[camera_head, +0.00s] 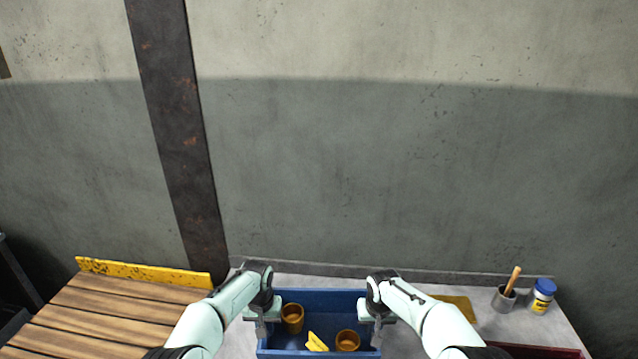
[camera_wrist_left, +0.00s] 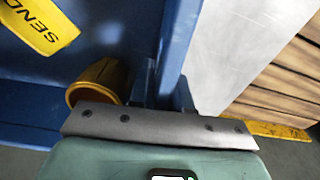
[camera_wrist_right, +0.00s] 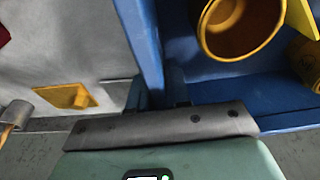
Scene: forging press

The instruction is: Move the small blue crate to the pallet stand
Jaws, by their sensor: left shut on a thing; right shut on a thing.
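The small blue crate (camera_head: 318,298) is at the bottom middle of the head view, between my two arms. Inside it are two orange-brown cups (camera_head: 292,318) (camera_head: 347,340) and a yellow tag (camera_head: 316,342); part of a word, "SEND", reads on the tag in the left wrist view. My left gripper (camera_head: 262,322) is shut on the crate's left wall, which also shows in the left wrist view (camera_wrist_left: 178,45). My right gripper (camera_head: 377,318) is shut on the crate's right wall, which also shows in the right wrist view (camera_wrist_right: 146,45). The pallet stand (camera_head: 110,310), with wooden slats, is at the left.
A grey table (camera_head: 400,345) lies under and beside the crate. On its right are a yellow piece (camera_head: 458,306), a grey cup with a wooden handle (camera_head: 504,299), a blue-lidded jar (camera_head: 541,296) and a red crate (camera_head: 540,351). A yellow rail (camera_head: 145,271) edges the stand's back. A wall stands behind.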

